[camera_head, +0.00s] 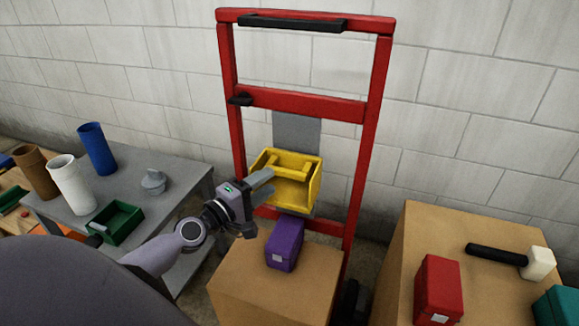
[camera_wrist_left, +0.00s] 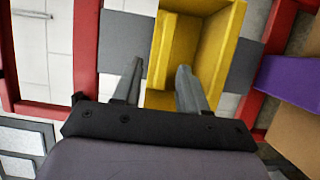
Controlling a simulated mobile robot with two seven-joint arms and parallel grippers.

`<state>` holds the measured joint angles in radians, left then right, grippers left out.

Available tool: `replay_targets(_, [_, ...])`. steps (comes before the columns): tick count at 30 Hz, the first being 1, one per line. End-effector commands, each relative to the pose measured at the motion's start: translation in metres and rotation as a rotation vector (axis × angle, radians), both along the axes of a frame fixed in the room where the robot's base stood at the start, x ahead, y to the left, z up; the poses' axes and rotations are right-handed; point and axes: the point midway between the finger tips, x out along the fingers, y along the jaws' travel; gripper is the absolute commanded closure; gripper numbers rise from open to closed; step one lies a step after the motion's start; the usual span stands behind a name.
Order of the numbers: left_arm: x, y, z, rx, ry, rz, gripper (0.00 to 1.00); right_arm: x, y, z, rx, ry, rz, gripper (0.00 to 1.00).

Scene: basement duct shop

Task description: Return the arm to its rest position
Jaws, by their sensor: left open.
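My left gripper (camera_head: 262,204) is in the middle of the head view, in front of the red hand truck and just left of a yellow bin (camera_head: 297,190). In the left wrist view my left gripper (camera_wrist_left: 158,85) has its two fingers spread apart with nothing held between them. The yellow bin (camera_wrist_left: 210,45) shows beyond and between the fingers, and I cannot tell whether a finger touches it. The bin hangs at a grey plate (camera_head: 297,130) on the red hand truck (camera_head: 300,98). My right gripper is not in view.
A purple box (camera_head: 284,245) stands on a cardboard box below the gripper. A grey table (camera_head: 150,210) at left holds a green bin (camera_head: 116,223), a grey lidded item (camera_head: 153,182) and upright tubes (camera_head: 97,149). A red box (camera_head: 438,289) and mallet (camera_head: 510,256) lie on a carton at right.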

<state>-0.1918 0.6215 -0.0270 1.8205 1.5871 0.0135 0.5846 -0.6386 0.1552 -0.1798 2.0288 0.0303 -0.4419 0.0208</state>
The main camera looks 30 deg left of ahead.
Motion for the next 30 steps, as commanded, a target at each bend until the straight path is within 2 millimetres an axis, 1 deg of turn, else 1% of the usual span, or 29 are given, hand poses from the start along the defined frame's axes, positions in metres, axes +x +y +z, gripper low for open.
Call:
replay_targets(7, [-0.001,-0.002,-0.001,0.010,0.003,-0.003,0.57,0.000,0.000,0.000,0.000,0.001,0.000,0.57])
replay_targets(11, [-0.011,-0.016,-0.009,0.102,0.022,-0.027,0.57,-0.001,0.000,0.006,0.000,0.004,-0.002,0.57])
replay_targets(14, [-0.027,-0.036,-0.023,0.246,0.048,-0.068,0.57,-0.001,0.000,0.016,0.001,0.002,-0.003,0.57])
replay_targets(21, [-0.079,-0.090,-0.061,0.684,0.112,-0.201,0.57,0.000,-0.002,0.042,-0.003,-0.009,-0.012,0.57])
replay_targets(27, [-0.126,-0.125,-0.084,1.042,0.161,-0.327,0.57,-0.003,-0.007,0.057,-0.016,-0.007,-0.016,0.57])
replay_targets(30, [-0.149,-0.138,-0.092,1.215,0.181,-0.392,0.57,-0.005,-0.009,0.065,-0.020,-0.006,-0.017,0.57])
